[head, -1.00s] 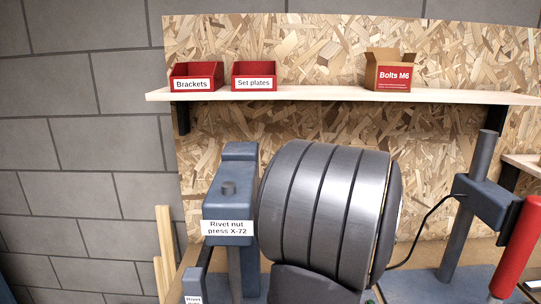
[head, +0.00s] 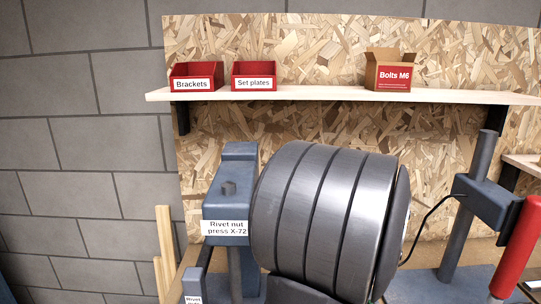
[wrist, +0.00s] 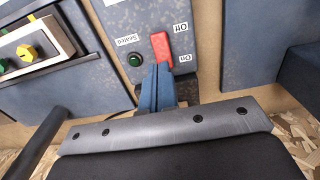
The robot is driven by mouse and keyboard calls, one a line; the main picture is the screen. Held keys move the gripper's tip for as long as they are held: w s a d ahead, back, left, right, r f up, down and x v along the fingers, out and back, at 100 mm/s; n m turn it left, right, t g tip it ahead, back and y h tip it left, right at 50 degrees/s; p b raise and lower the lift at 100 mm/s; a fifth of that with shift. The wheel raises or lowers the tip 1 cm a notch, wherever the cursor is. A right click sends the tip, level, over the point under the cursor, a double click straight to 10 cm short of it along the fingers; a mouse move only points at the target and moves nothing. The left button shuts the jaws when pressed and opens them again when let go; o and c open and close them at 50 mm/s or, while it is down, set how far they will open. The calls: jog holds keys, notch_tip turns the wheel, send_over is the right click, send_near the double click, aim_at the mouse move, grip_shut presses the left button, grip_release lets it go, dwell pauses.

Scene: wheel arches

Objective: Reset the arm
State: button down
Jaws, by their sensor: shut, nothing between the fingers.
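My gripper (wrist: 164,72) shows in the wrist view as two blue fingers pressed together, with nothing between them. Its tips point at a red rocker switch (wrist: 161,48) on a blue-grey panel (wrist: 207,40). The tips overlap the lower end of the switch in the picture; I cannot tell whether they touch it. A green round lamp or button (wrist: 134,59) with an upside-down "Seated" label sits left of the switch. In the head view my gripper is hidden behind my large ribbed grey arm link.
The rivet nut press X-72 (head: 229,210) stands close left of my arm. A stand with a red handle (head: 519,245) is at right. The shelf (head: 320,94) holds red bins of brackets (head: 193,70) and set plates (head: 254,70) and a bolts box (head: 390,73).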

jog(key=shift+s+r+t, duration=0.2)
jog(key=shift+s+t, duration=0.05)
jog(key=shift+t, duration=0.05)
notch_tip(320, 180, up, 8)
jog(key=shift+s, duration=0.3)
